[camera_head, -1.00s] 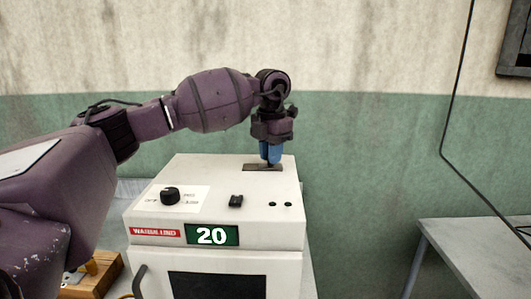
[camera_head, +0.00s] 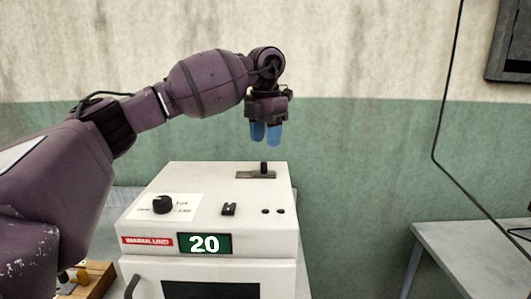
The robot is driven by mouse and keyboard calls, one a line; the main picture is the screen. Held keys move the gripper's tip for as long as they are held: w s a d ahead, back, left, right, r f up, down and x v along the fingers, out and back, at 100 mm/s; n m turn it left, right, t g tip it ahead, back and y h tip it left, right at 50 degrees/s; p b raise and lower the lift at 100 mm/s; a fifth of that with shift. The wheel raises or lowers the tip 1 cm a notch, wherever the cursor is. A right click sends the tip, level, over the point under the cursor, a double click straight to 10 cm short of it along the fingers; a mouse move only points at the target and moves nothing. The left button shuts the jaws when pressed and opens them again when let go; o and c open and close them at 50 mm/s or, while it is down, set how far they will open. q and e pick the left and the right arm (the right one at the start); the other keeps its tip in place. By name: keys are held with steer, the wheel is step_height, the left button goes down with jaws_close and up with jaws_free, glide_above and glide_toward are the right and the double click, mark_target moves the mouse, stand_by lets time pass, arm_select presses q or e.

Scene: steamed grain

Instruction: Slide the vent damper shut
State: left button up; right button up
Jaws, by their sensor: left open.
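The vent damper (camera_head: 264,168) is a small dark upright knob on a dark slotted plate (camera_head: 250,175), toward the back of the white oven's top (camera_head: 190,185). The knob stands near the right part of the plate. My left gripper (camera_head: 266,140) points straight down with its blue fingertips spread apart. It is empty and a little above the knob, not touching it. My right gripper is not in view.
The oven's top also has a black dial (camera_head: 162,204) and a black switch (camera_head: 229,209). A green display (camera_head: 205,243) reads 20. A grey table (camera_head: 470,250) stands at the right. A wooden block (camera_head: 90,277) is at lower left.

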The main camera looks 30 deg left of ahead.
mark_target(266, 162)
arm_select(q)
step_height(266, 162, up, 4)
steer(key=shift+r, duration=0.25)
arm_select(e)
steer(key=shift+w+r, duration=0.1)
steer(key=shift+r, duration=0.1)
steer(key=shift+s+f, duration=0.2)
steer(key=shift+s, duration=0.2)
